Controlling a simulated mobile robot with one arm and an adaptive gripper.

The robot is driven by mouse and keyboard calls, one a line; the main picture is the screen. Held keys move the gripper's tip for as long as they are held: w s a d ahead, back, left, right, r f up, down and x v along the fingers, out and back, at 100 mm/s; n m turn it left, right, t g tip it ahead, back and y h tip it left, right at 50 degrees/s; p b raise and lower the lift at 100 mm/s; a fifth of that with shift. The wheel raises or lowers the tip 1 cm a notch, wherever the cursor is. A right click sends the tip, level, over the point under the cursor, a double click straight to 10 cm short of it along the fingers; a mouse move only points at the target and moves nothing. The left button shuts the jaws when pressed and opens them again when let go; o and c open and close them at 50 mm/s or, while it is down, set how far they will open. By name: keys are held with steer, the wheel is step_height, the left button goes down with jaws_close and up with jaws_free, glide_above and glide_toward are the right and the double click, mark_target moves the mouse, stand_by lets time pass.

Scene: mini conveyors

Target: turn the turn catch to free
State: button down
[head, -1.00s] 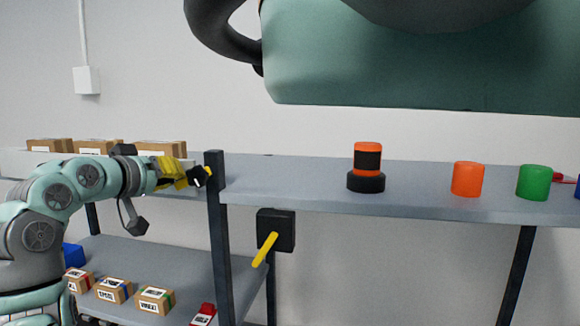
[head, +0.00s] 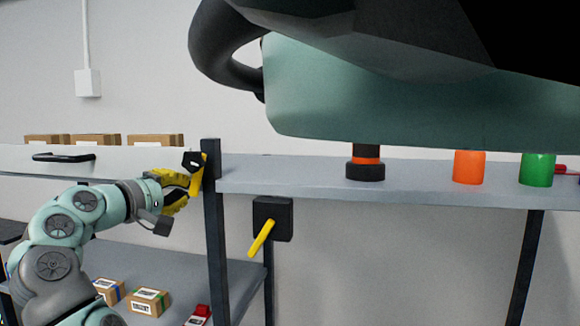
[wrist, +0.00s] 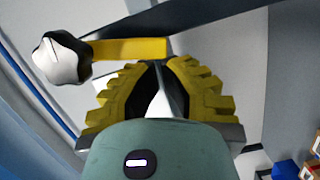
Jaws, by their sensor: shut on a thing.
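The turn catch has a yellow bar (head: 198,174) beside the dark shelf post, with a small black piece at its upper end. In the wrist view the yellow bar (wrist: 130,49) runs sideways from a silver-grey knob (wrist: 60,58) to just beyond my fingertips. My gripper (head: 188,184), with yellow ridged fingers, is shut on the turn catch; in the wrist view my gripper (wrist: 163,64) has its fingertips at the bar's right part. The exact contact is partly hidden by the fingers.
A white drawer front (head: 115,160) with a black handle (head: 63,157) is left of the post. A black box (head: 273,218) with a yellow lever hangs under the right shelf. An orange cylinder (head: 469,167) and a green one (head: 537,169) stand on that shelf.

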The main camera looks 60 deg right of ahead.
steer(key=shift+s+d+f+n, duration=0.1)
steer(key=shift+s+f+n, duration=0.15)
steer(key=shift+n, duration=0.35)
steer(key=shift+s, duration=0.1)
